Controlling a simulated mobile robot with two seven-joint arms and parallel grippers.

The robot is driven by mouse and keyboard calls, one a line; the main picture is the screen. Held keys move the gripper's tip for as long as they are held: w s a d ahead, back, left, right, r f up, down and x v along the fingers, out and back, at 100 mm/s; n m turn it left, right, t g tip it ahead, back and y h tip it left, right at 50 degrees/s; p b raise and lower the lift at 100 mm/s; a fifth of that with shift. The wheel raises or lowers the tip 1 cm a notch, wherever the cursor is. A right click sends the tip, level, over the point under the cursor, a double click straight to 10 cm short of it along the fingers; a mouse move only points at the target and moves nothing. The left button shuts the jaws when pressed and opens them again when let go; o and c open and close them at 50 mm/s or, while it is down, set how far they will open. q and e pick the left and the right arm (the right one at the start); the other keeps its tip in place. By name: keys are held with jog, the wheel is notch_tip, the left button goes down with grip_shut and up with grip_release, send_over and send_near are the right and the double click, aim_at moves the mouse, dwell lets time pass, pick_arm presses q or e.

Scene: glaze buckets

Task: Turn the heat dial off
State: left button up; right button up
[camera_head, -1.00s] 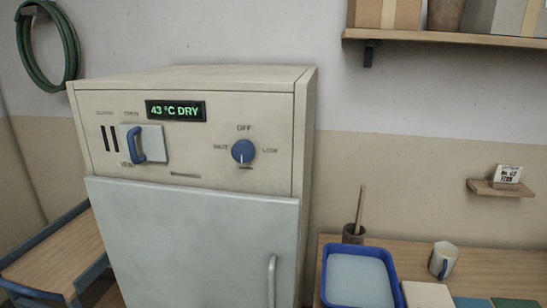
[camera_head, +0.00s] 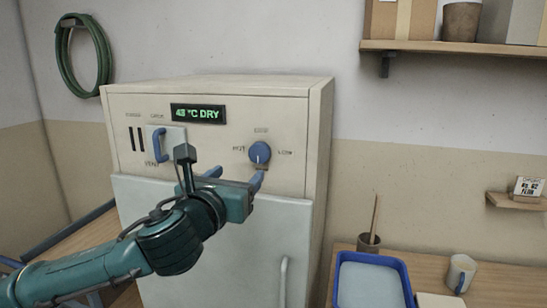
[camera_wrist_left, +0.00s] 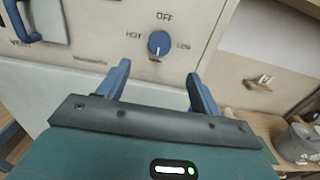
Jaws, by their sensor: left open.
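The heat dial (camera_head: 260,153) is a round blue knob on the upper right of the cream cabinet's front (camera_head: 225,152). OFF is printed above it, HOT to its left and LOW to its right. A pale mark shows on its lower half, pointing roughly down, and it also shows in the left wrist view (camera_wrist_left: 160,43). My left gripper (camera_head: 235,176) is open and empty in front of the panel, below and a little left of the dial. In the left wrist view its blue fingers (camera_wrist_left: 159,72) point up, with the dial beyond and between them. My right gripper is not in view.
A green display (camera_head: 198,113) reads about 43 °C DRY. A blue lever handle (camera_head: 159,144) sits left on the panel, above the grey door (camera_head: 255,240). A table at right holds a blue tray (camera_head: 343,262), a cup (camera_head: 368,243) and a mug (camera_head: 460,272). A shelf (camera_head: 440,47) hangs above.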

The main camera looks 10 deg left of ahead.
aim_at(258, 154)
pick_arm(q)
jog(key=w+p, duration=0.2)
jog(key=w, duration=1)
jog(key=shift+w+d, duration=0.15)
jog(key=shift+w, duration=0.15)
jog(key=shift+c, duration=0.5)
jog(key=c, duration=0.9)
